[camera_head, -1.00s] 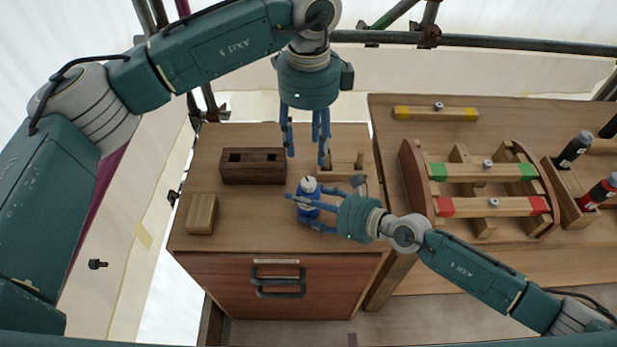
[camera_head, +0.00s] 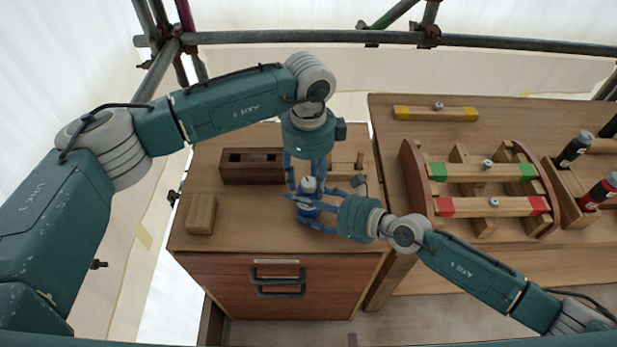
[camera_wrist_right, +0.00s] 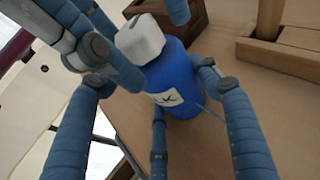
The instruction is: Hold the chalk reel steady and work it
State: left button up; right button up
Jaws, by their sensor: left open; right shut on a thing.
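The chalk reel (camera_head: 307,205) is a blue body with a pale grey top, standing on the left wooden cabinet top. In the right wrist view the chalk reel (camera_wrist_right: 176,84) shows a white label with partly hidden lettering. My right gripper (camera_head: 312,212) is shut on its body from the right side; its blue fingers also show in the right wrist view (camera_wrist_right: 165,125). My left gripper (camera_head: 307,182) points down from above, open, with its fingers around the reel's grey top. Whether they touch the top I cannot tell.
A dark slotted block (camera_head: 253,166) and a light wood block (camera_head: 201,214) stand on the cabinet top (camera_head: 245,225). A wooden rack stands behind the reel, partly hidden. On the right bench are a wooden frame with green- and red-ended bars (camera_head: 490,206), a yellow-ended bar (camera_head: 435,113) and bottles (camera_head: 574,149).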

aim_at(309, 182)
pick_arm(q)
grip_shut()
jog(key=shift+m, duration=1.6)
grip_release()
jog(key=shift+r, duration=0.2)
notch_tip(309, 182, up, 12)
jog(key=shift+f, duration=0.15)
